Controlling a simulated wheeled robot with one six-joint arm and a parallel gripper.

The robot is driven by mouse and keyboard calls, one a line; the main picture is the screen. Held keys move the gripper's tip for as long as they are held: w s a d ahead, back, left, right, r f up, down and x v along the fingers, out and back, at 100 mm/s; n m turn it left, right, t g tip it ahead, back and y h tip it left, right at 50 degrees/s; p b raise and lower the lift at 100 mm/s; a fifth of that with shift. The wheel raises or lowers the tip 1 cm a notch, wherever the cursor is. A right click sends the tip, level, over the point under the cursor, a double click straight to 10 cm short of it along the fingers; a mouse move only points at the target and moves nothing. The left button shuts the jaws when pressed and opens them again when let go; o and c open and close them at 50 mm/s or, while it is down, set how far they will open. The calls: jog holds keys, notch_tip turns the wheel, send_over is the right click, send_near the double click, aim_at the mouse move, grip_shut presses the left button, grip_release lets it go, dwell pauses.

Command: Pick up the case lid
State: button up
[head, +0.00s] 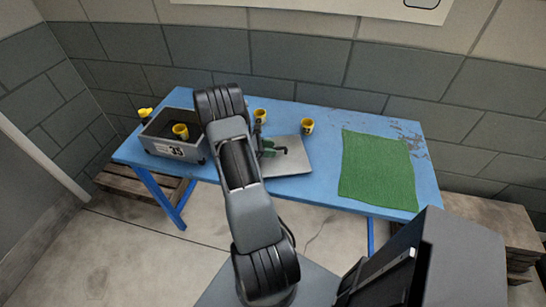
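A flat light grey plate (293,157) lies on the blue table, just right of my arm; it may be the case lid, but I cannot be sure. My arm rises in front of the table and covers the plate's left side. A small dark and green piece (271,147) shows at the arm's right edge, over the plate. It looks like part of my gripper, but the rest is hidden behind the arm. I cannot see whether the fingers are open or whether they touch the plate.
The blue table (318,194) stands against a block wall. A grey crate (166,148) marked 35 holds a yellow cup (181,131). Other yellow cups (307,126) (260,115) stand behind the plate. A green mat (377,169) lies at right. Wooden pallets (492,222) are below.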

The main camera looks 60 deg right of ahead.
grip_shut()
jog(key=shift+r, duration=0.1)
dwell(0.3)
